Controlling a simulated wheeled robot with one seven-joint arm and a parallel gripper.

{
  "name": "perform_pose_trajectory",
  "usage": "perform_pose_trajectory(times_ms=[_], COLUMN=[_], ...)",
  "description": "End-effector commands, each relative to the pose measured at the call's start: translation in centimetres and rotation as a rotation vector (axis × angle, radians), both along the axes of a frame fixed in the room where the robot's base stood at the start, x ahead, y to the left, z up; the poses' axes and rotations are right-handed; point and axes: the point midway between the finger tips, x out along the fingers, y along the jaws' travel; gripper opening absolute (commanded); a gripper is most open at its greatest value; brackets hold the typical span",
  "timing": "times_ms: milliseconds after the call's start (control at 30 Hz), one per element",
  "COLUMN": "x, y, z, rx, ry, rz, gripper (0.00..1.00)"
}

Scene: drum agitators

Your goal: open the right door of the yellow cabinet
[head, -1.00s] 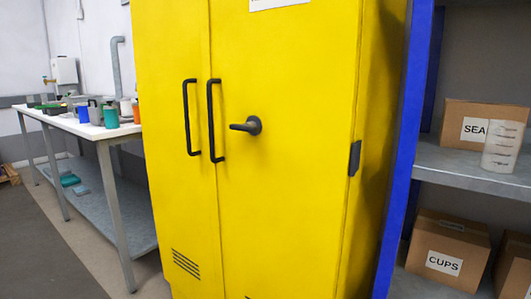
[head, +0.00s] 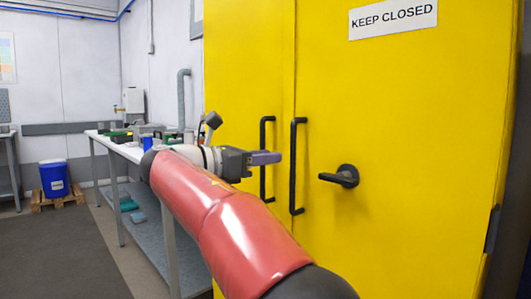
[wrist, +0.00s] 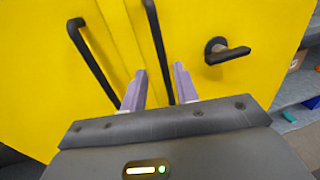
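The yellow cabinet (head: 390,110) fills the right of the head view. Its right door (head: 400,230) looks closed and bears a black vertical bar handle (head: 296,165) and a black lever (head: 340,176). The left door (head: 245,70) has its own bar handle (head: 267,160). My gripper (head: 278,158) is in front of the left door's handle in the head view. In the wrist view, its two purple fingers (wrist: 158,84) are apart with nothing between them, pointing at the doors. The right door's handle (wrist: 158,50) and the lever (wrist: 225,52) lie ahead of them.
A workbench (head: 125,148) with cups and other items stands left of the cabinet. A blue bin (head: 54,178) rests on a pallet farther back. The floor (head: 60,250) at left is clear. A shelf (wrist: 300,90) shows at right in the wrist view.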

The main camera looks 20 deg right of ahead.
Motion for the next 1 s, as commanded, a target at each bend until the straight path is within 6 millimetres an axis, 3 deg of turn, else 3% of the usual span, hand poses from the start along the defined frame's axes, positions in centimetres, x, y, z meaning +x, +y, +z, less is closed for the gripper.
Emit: perform_pose_trajectory(times_ms=[500, 867, 1000], x=[1.0, 1.1, 1.1], y=[-6.9, -7.5, -7.5], z=[0.1, 0.1, 0.1], rx=[-0.004, -0.003, -0.003], ry=[0.001, 0.002, 0.002], rz=[-0.003, -0.001, -0.001], gripper=[0.3, 0.3, 0.13])
